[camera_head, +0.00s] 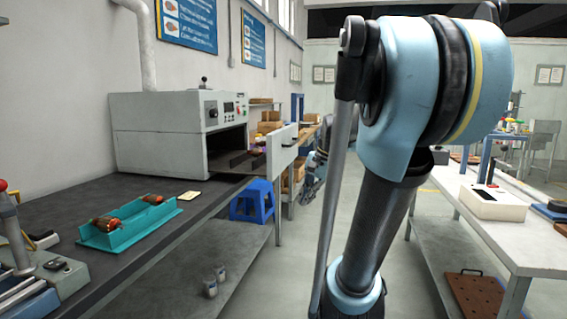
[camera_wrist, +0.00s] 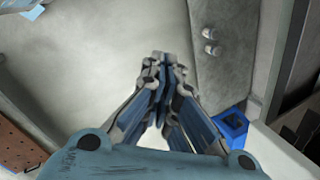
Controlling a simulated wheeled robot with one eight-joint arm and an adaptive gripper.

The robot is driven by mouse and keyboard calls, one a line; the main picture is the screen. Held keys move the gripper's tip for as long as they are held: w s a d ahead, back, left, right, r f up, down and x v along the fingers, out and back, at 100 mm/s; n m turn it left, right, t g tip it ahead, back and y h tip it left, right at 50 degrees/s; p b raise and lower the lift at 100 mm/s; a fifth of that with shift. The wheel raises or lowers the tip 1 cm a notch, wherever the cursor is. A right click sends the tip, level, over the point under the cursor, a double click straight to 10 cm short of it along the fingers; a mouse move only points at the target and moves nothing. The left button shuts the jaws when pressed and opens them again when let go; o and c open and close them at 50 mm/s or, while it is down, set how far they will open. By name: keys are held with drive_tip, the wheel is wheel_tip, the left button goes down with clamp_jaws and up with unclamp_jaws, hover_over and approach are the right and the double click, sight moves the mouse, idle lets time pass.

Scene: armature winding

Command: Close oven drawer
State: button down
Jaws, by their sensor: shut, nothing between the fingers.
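The oven (camera_head: 165,135) is a light grey box on the dark bench at left in the head view. Its drawer (camera_head: 283,150) is pulled out to the right, with the pale front panel standing clear of the dark oven opening. In the wrist view, a pale panel edge with dark slots, apparently the drawer (camera_wrist: 285,150), shows at the lower right. My gripper (camera_wrist: 160,62) is shut and empty in the middle of the wrist view, over the floor and apart from the drawer. In the head view my arm fills the centre right and largely hides the gripper.
A blue stool (camera_head: 252,200) stands below the drawer. A teal tray (camera_head: 128,224) with copper-wound armatures sits on the bench (camera_head: 60,193). Two small cups (camera_head: 215,280) rest on the lower shelf. A white table (camera_head: 470,205) stands at right. Open floor lies between bench and table.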

drive_tip(key=w+d+r+m+y, duration=0.2)
drive_tip(key=w+r+m, duration=0.2)
drive_tip(key=w, duration=0.5)
drive_tip(key=w+d+r+m+t+y, duration=0.15)
drive_tip(key=w+r+m, duration=0.25)
drive_tip(key=w, duration=0.5)
drive_tip(key=w+d+r+m+g+y, duration=0.15)
drive_tip(key=w+r+m, duration=0.25)
drive_tip(key=w, duration=0.6)
drive_tip(key=t, duration=0.1)
approach(275, 167)
wheel_tip(275, 167, down, 3)
drive_tip(key=shift+w+a, duration=0.3)
drive_tip(key=shift+a, duration=0.5)
drive_tip(key=shift+w+a, duration=0.25)
drive_tip(key=shift+a, duration=0.55)
